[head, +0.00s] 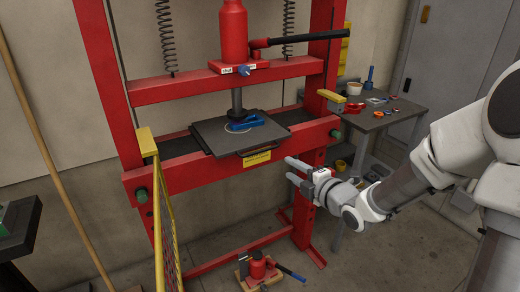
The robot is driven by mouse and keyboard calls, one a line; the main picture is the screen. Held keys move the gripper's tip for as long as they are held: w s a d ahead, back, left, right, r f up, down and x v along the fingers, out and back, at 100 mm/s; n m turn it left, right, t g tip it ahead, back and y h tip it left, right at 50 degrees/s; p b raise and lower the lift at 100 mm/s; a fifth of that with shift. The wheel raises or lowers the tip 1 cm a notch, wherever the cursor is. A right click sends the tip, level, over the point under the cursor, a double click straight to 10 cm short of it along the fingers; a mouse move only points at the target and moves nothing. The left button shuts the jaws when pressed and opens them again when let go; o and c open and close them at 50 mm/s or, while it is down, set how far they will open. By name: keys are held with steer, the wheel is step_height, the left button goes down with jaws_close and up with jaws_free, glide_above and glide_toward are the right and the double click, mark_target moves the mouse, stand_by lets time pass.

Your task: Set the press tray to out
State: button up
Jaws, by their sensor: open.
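The red press (170,92) stands in the middle of the head view. Its dark grey press tray (215,137) lies flat on the bed, with its front edge over the front red beam. A dark handle (262,149) shows at the tray's front edge, above a yellow label (257,159). A blue object (244,123) with a pale ring sits on the tray under the ram (237,100). My gripper (289,169) is open and empty, to the right of and a little below the handle, apart from it.
A yellow-framed mesh guard (157,200) stands at the press's front left. A grey side table (375,120) with tools is at the right. A small red jack (258,266) sits on the floor below. A dark bench corner (20,228) is at the left. A wooden pole (62,180) leans on the wall.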

mark_target(261, 152)
steer(key=b+x, duration=0.2)
steer(key=x, duration=1.5)
steer(key=shift+w, duration=0.15)
steer(key=shift+c, duration=0.3)
steer(key=shift+f, duration=0.1)
jaws_close()
